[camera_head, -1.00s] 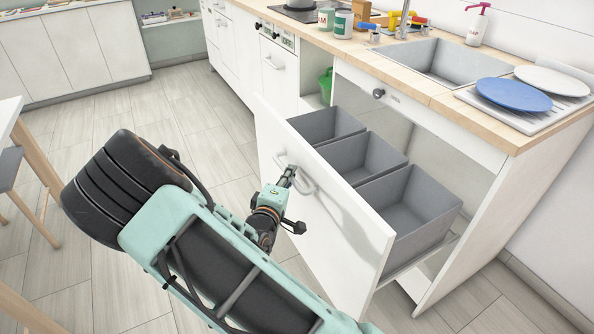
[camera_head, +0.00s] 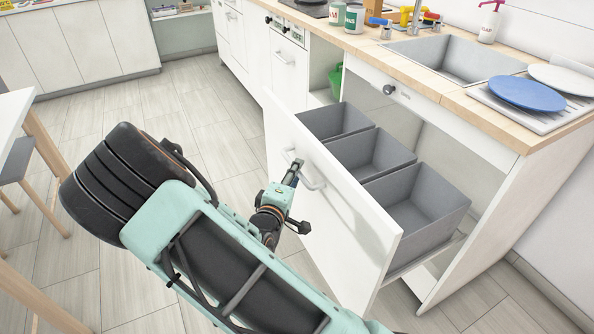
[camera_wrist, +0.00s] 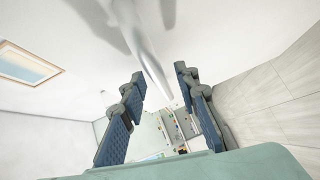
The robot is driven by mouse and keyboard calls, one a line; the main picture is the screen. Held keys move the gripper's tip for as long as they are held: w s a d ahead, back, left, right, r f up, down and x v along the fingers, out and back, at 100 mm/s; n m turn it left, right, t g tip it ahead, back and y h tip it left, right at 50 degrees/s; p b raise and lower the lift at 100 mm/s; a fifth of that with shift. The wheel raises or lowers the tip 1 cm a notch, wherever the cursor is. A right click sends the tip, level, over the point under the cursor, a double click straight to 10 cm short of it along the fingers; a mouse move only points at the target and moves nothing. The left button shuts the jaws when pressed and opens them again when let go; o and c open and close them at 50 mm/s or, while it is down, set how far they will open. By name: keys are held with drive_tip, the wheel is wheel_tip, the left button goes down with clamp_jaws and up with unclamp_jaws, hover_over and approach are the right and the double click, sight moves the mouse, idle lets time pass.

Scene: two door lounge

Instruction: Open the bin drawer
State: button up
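The bin drawer (camera_head: 345,220) has a white front and stands pulled well out from under the sink counter. Three grey bins (camera_head: 425,200) sit in a row behind its front, all empty as far as I see. A curved metal handle (camera_head: 313,183) is on the front's upper part. My gripper (camera_head: 293,172) is at the handle's left end, close to the drawer front. In the wrist view the two blue-padded fingers (camera_wrist: 160,78) stand apart, with the metal handle (camera_wrist: 150,62) running between their tips. No clear contact with either pad shows.
The counter with the sink (camera_head: 455,58) is behind the drawer; a blue plate (camera_head: 527,93) lies on its drainer. A table (camera_head: 10,125) and stool (camera_head: 20,160) stand at the left.

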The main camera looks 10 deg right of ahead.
drive_tip(key=v, duration=1)
drive_tip(key=shift+s, duration=0.25)
drive_tip(key=shift+w, duration=0.1)
